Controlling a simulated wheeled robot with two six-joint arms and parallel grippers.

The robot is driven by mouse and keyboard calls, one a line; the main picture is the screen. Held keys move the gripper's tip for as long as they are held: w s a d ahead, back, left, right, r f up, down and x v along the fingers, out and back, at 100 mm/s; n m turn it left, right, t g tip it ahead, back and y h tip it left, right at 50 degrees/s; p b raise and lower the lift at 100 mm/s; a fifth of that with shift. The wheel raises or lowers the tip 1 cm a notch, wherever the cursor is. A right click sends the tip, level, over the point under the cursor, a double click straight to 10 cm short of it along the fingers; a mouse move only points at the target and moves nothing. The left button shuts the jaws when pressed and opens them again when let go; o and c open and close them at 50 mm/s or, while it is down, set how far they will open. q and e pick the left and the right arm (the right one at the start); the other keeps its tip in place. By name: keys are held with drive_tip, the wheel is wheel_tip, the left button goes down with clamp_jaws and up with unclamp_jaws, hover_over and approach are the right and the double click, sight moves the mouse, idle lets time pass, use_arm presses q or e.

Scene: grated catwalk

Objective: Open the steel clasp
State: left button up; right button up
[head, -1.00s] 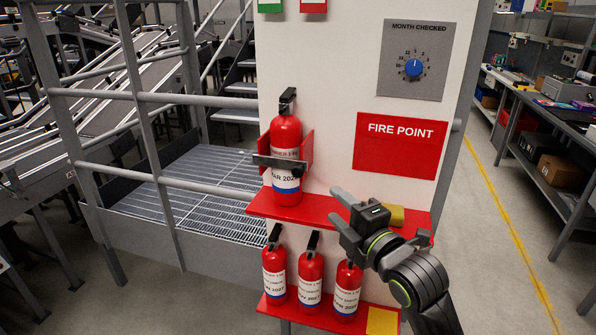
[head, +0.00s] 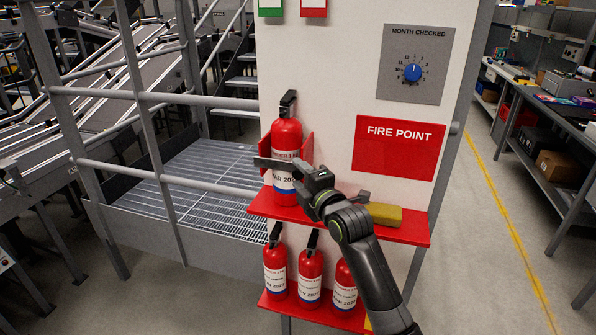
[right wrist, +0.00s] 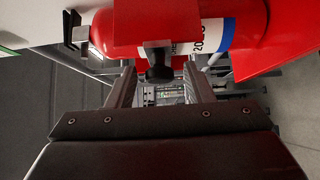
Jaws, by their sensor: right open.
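The steel clasp (head: 266,162) is a dark flat bar across the front of the upper red extinguisher (head: 286,134), which stands upright in a red bracket (head: 307,147). The bar still lies across the extinguisher. My right gripper (head: 300,180) is at the bar's right end and hides part of it and of the extinguisher's label. In the right wrist view its two fingers (right wrist: 160,88) are apart, with the clasp's dark knob (right wrist: 158,72) showing between them near the tips. I cannot tell whether they touch it. My left gripper is not in view.
The extinguisher stands on a red shelf (head: 410,232) with a yellow block (head: 385,214) to its right. Three smaller extinguishers (head: 310,275) stand on the shelf below. A railing (head: 205,100) is at left. A dial panel (head: 415,92) and red sign (head: 368,146) are on the white board.

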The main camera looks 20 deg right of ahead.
drive_tip(key=shift+w+a, duration=0.15)
drive_tip(key=shift+w, duration=0.55)
